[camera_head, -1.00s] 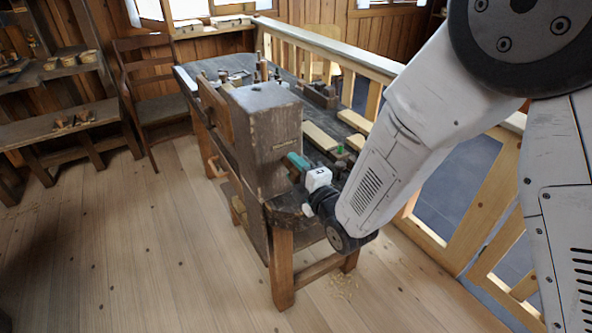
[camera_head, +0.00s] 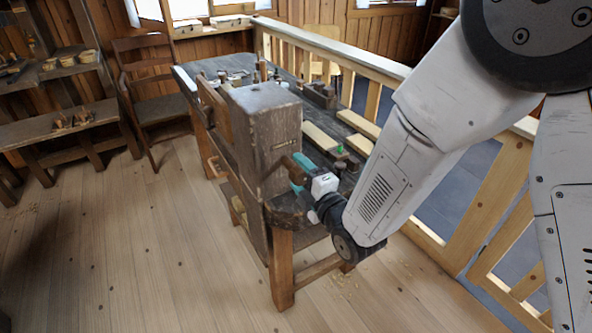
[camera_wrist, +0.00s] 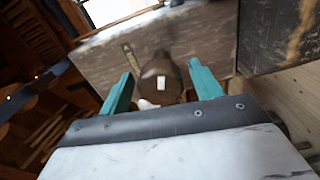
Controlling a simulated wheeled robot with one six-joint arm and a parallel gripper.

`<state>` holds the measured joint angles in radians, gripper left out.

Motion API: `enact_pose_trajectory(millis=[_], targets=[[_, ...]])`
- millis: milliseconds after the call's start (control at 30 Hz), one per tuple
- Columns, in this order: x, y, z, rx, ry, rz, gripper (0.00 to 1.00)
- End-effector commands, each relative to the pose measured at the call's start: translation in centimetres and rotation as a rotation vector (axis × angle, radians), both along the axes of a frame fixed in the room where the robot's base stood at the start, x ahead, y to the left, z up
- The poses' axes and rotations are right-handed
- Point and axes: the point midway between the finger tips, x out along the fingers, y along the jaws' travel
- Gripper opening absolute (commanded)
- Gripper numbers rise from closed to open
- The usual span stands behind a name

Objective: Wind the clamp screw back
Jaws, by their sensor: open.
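The clamp screw shows in the wrist view as a dark brown rounded knob (camera_wrist: 152,72) with a small pale rectangle on its face. It stands in front of the grey-brown wooden headstock block (camera_wrist: 205,38). In the head view a dark brown bent handle (camera_head: 281,164) shows against the block (camera_head: 262,125), probably the same part. My gripper (camera_wrist: 162,74) has teal fingers, open, one to the left and one to the right of the knob, with a visible gap on each side. In the head view my gripper (camera_head: 300,170) is beside the block's right face; its far finger is hidden.
The dark workbench (camera_head: 285,208) carries pale boards (camera_head: 321,137) and small tools behind the block. A wooden railing (camera_head: 352,52) runs along its far right. A chair (camera_head: 158,100) and low shelves (camera_head: 75,127) stand at left. The plank floor in front is clear.

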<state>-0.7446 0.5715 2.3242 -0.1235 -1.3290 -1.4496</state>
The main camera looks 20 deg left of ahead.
Motion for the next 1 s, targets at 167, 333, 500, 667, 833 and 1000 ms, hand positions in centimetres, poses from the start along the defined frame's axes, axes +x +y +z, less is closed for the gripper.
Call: enact_pose_trajectory(millis=[167,333,500,667,833,1000], targets=[[-2.1,-2.4,0.0,-0.001,0.001,-0.001,0.64],[-3.2,-3.8,0.0,0.000,0.000,-0.002,0.64],[-3.4,-4.1,0.0,0.001,-0.001,-0.002,0.64],[-3.4,-4.1,0.0,0.001,-0.001,-0.001,0.64],[-3.4,-4.1,0.0,0.001,-0.001,-0.002,0.64],[-2.0,-5.4,0.9,-0.005,0.070,-0.041,0.64]])
